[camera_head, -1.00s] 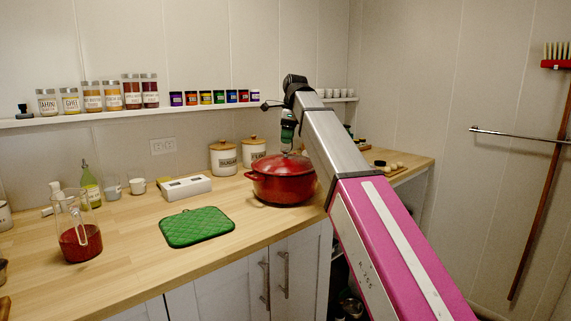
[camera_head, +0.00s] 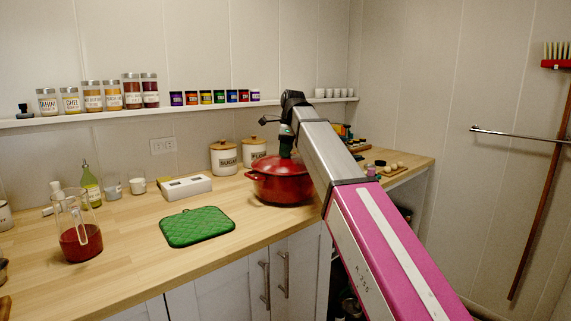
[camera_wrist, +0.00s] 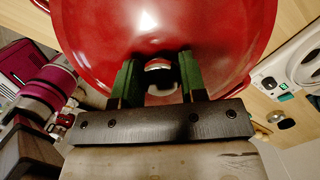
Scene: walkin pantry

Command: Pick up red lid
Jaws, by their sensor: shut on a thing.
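The red lid (camera_head: 279,164) sits on the red pot (camera_head: 281,188) on the wooden counter. It fills the upper part of the wrist view as a glossy red dome (camera_wrist: 100,35). A light metallic knob (camera_wrist: 159,66) stands at its middle. My gripper (camera_wrist: 159,78), with two green-padded fingers, is over the lid and shut on the knob. In the head view my gripper (camera_head: 286,147) reaches down onto the lid from above. The lid appears to rest on the pot; I cannot see a gap between them.
A green quilted mat (camera_head: 197,227) lies left of the pot. A white boxy device (camera_head: 186,187) is behind the mat. Sugar (camera_head: 223,158) and flour canisters stand behind the pot. A glass pitcher (camera_head: 80,235) with red liquid is at the left. Shelf jars line the wall.

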